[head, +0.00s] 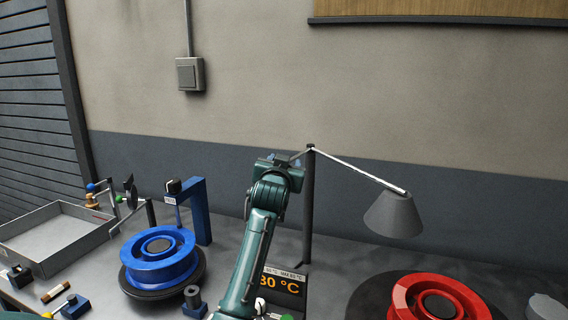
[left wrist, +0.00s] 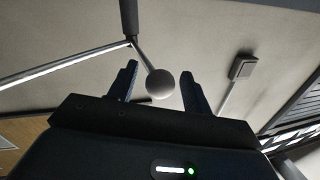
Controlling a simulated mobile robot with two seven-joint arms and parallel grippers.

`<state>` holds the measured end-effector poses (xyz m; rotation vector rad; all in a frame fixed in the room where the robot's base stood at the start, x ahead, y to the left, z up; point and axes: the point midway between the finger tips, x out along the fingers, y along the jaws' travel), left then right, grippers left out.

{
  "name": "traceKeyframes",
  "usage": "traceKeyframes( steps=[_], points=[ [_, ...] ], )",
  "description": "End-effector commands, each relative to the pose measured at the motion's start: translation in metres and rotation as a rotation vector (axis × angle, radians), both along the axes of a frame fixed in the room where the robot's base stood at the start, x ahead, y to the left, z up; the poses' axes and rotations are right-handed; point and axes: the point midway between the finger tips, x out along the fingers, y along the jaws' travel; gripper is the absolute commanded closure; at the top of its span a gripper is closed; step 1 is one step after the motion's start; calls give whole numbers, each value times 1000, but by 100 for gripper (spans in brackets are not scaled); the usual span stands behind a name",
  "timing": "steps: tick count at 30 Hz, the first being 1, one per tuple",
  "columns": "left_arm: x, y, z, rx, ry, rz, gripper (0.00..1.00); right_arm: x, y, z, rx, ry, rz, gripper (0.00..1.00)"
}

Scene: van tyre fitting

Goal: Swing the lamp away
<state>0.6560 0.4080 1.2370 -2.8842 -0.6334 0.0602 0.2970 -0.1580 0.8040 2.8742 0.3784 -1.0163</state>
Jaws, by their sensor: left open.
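The lamp has a grey cone shade (head: 395,215) on a thin light arm (head: 355,171), which reaches right from a dark upright post (head: 309,210). The shade hangs over the table beside the red wheel. A short rod runs from the post top toward my left gripper (head: 283,160), whose wrist hides the rod's end. In the left wrist view, my left gripper (left wrist: 158,70) is open. A round grey knob (left wrist: 160,84) on the short rod (left wrist: 145,57) shows between its two fingers, with gaps on both sides. My right gripper is in neither view.
The red wheel (head: 405,294) sits on a black tyre at the right. A blue wheel (head: 158,259), a blue bracket (head: 197,213) and a grey tray (head: 57,213) stand at the left. A temperature display (head: 283,285) is near the post. The wall is close behind.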

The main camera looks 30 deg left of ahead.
Motion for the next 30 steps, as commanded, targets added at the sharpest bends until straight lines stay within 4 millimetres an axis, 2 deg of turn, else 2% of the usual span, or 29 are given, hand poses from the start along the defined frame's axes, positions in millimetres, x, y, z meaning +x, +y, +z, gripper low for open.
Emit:
traceKeyframes(
  steps=[4, 21, 30],
  points=[
    [0, 0, 0, 0, 0, 0, 52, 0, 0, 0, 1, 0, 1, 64],
    [0, 0, 0, 1, 1, 1, 99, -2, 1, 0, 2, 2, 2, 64],
    [1, 1, 0, 1, -1, 8, 100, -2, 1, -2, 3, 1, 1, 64]
  ],
)
